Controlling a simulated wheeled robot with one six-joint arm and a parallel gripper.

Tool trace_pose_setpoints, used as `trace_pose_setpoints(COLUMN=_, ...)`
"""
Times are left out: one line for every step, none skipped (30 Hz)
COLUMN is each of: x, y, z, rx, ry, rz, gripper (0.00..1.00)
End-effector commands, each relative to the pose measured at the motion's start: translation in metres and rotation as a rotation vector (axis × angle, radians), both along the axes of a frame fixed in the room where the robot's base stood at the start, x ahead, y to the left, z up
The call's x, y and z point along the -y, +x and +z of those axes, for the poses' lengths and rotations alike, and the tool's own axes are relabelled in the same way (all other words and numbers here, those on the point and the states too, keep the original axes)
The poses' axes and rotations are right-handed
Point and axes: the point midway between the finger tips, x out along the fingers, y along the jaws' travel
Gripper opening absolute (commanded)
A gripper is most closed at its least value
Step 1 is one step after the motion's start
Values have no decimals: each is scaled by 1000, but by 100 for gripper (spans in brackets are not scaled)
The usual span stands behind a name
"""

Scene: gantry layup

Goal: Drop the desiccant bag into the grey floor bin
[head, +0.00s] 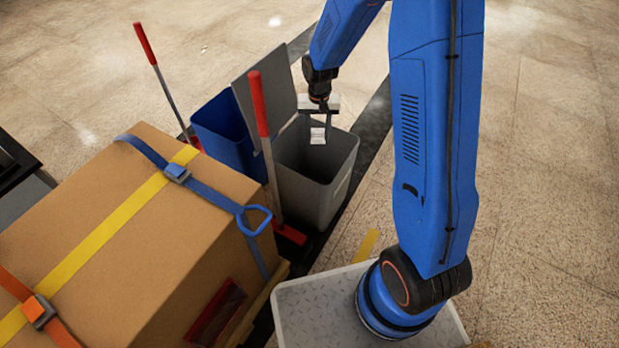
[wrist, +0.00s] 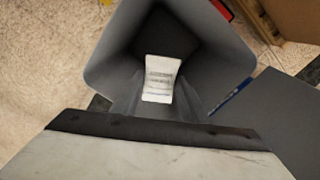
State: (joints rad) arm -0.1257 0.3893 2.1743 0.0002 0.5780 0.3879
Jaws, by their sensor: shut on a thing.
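The desiccant bag (head: 318,135) is small and white, and it hangs between the fingers of my gripper (head: 317,138). My gripper is shut on it and points down over the open mouth of the grey floor bin (head: 322,200). In the wrist view the bag (wrist: 159,78) shows white with dark printed lines, with the grey bin's walls (wrist: 205,50) around it and the dark inside behind it. The bin's grey lid (head: 262,85) stands open at its back left. How far the bag is above the rim is hard to tell.
A blue bin (head: 222,130) stands just left of the grey bin. A red-handled tool (head: 258,105) leans in front of the bins, another (head: 146,45) behind the blue one. A large strapped cardboard box (head: 130,230) fills the lower left. Open floor (head: 550,130) lies to the right.

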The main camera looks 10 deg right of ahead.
Motion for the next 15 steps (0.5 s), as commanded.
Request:
trace_pose_setpoints(x=0, y=-1, z=-6, rx=-2, ry=0, rz=0, gripper=18)
trace_pose_setpoints(x=0, y=-1, z=-10, rx=-2, ry=0, rz=0, gripper=18)
trace_pose_setpoints(x=0, y=-1, z=-14, rx=-3, ry=0, rz=0, gripper=18)
trace_pose_setpoints(x=0, y=-1, z=-17, rx=-3, ry=0, rz=0, gripper=18)
trace_pose_setpoints(x=0, y=-1, z=-20, rx=-3, ry=0, rz=0, gripper=18)
trace_pose_setpoints(x=0, y=-1, z=-24, rx=-2, ry=0, rz=0, gripper=18)
trace_pose_setpoints(x=0, y=-1, z=-27, rx=-2, ry=0, rz=0, gripper=18)
trace_pose_setpoints(x=0, y=-1, z=-30, rx=-2, ry=0, rz=0, gripper=18)
trace_pose_setpoints(x=0, y=-1, z=-33, rx=-3, ry=0, rz=0, gripper=18)
trace_pose_setpoints(x=0, y=-1, z=-35, rx=-3, ry=0, rz=0, gripper=18)
trace_pose_setpoints(x=0, y=-1, z=-37, rx=-2, ry=0, rz=0, gripper=18)
trace_pose_setpoints(x=0, y=0, z=-39, rx=-1, ry=0, rz=0, gripper=18)
trace_pose_setpoints(x=0, y=0, z=-40, rx=-1, ry=0, rz=0, gripper=18)
trace_pose_setpoints(x=0, y=0, z=-41, rx=0, ry=0, rz=0, gripper=18)
trace_pose_setpoints(x=0, y=0, z=-42, rx=0, ry=0, rz=0, gripper=18)
